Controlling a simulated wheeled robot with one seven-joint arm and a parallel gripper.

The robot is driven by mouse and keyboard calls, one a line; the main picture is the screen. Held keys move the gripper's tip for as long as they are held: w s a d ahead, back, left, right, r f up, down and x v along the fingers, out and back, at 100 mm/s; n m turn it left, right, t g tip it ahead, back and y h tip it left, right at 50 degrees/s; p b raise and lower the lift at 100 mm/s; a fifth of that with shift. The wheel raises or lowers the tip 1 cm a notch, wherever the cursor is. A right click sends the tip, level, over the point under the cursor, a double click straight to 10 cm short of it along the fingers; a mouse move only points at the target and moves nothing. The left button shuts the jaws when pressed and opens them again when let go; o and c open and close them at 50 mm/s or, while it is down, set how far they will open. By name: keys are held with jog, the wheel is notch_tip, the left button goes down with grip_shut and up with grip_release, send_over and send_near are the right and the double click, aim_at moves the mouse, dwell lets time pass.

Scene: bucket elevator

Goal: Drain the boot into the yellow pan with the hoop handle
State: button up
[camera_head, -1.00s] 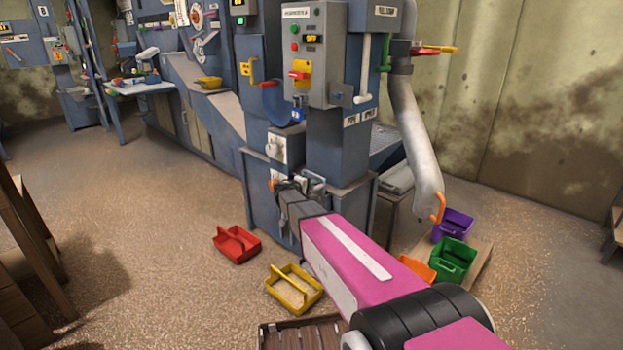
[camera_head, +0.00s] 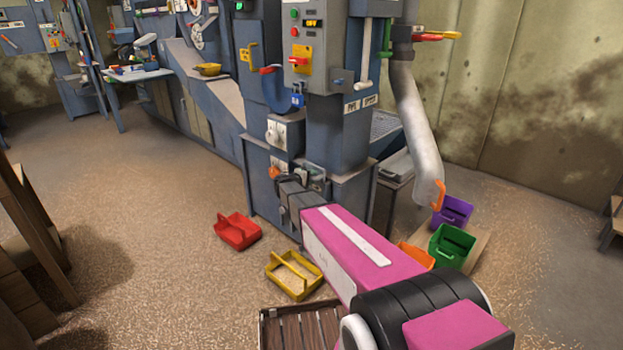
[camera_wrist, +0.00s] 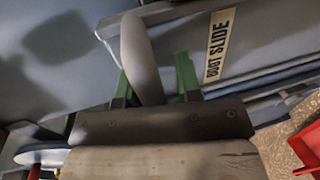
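The yellow pan with the hoop handle (camera_head: 293,276) sits on the floor in front of the elevator, left of my arm. The blue-grey boot casing (camera_head: 350,205) stands at the elevator's foot, partly behind my arm. My gripper (camera_wrist: 153,84) is at the front of the boot. In the wrist view its green fingers are apart, with a rounded grey handle (camera_wrist: 140,55) between them. A gap shows on the handle's right; contact on its left is unclear. A plate beside it reads "BOOT SLIDE" (camera_wrist: 219,45). In the head view the fingertips are hard to make out.
A red pan (camera_head: 237,231) lies left of the yellow one. A slatted crate (camera_head: 300,326) is in front. Orange (camera_head: 417,256), green (camera_head: 452,246) and purple (camera_head: 453,212) bins stand at right below a grey spout (camera_head: 418,130).

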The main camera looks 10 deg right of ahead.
jog(key=v, duration=1)
jog(key=shift+s+a, duration=0.2)
jog(key=shift+a, duration=0.1)
jog(key=s+d+f+m+g+y, duration=0.3)
jog(key=s+d+g+y, duration=0.1)
jog(key=s, duration=0.7)
jog(key=s+d+f+m+g+y, duration=0.25)
jog(key=s+d+g, duration=0.2)
jog(key=s, duration=0.55)
jog(key=s+a+m+y, duration=0.1)
jog(key=s+a+y, duration=0.1)
jog(key=s+y, duration=0.4)
jog(key=s+f, duration=0.1)
jog(key=s, duration=0.2)
jog(key=shift+s+m+g, duration=0.15)
jog(key=shift+m+g, duration=0.2)
jog(key=shift+d, duration=0.15)
